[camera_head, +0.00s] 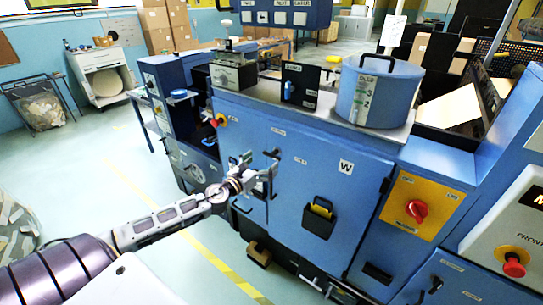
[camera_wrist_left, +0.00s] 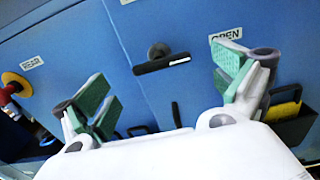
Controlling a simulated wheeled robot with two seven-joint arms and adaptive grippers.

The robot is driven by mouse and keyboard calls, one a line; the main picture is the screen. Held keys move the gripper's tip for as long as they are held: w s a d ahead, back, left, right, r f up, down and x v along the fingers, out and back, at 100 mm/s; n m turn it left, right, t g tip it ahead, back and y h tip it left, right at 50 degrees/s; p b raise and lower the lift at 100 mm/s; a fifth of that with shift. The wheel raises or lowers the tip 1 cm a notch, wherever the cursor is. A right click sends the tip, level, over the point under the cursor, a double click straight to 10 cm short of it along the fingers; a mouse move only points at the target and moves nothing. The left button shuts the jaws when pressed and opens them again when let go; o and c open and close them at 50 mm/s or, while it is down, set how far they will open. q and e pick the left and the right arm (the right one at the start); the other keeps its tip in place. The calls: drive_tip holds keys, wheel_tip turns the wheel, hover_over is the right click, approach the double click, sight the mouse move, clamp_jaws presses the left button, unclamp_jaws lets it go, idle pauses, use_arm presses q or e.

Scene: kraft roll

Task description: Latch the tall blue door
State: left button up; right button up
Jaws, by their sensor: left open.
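The tall blue door (camera_head: 300,180) is on the front of the blue machine, with a "W" label at its upper right. It looks near flush with the panel beside it; I cannot tell whether it is fully closed. A black latch handle (camera_head: 272,153) is at its left side; in the left wrist view the handle (camera_wrist_left: 162,64) lies near the seam, left of an "OPEN" label. My left gripper (camera_head: 256,168) is open in front of the handle. In the wrist view its green-padded fingers (camera_wrist_left: 165,85) are spread either side below the handle, with nothing between them. My right gripper is out of view.
A black holder with a yellow item (camera_head: 318,212) sticks out from the door. A red knob on a yellow plate (camera_head: 417,210) is to the right. A blue canister (camera_head: 375,95) stands on the top. A red button (camera_head: 220,119) is at upper left.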

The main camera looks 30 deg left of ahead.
sight(270, 157)
use_arm(q)
drive_tip(key=shift+w+d+p, duration=0.15)
drive_tip(key=shift+w+p, duration=0.15)
drive_tip(key=shift+w, duration=1.15)
drive_tip(key=shift+w+d+p, duration=0.1)
drive_tip(key=shift+w+p, duration=0.15)
drive_tip(key=shift+w, duration=1.2)
drive_tip(key=shift+c, duration=0.4)
drive_tip(key=c, duration=1)
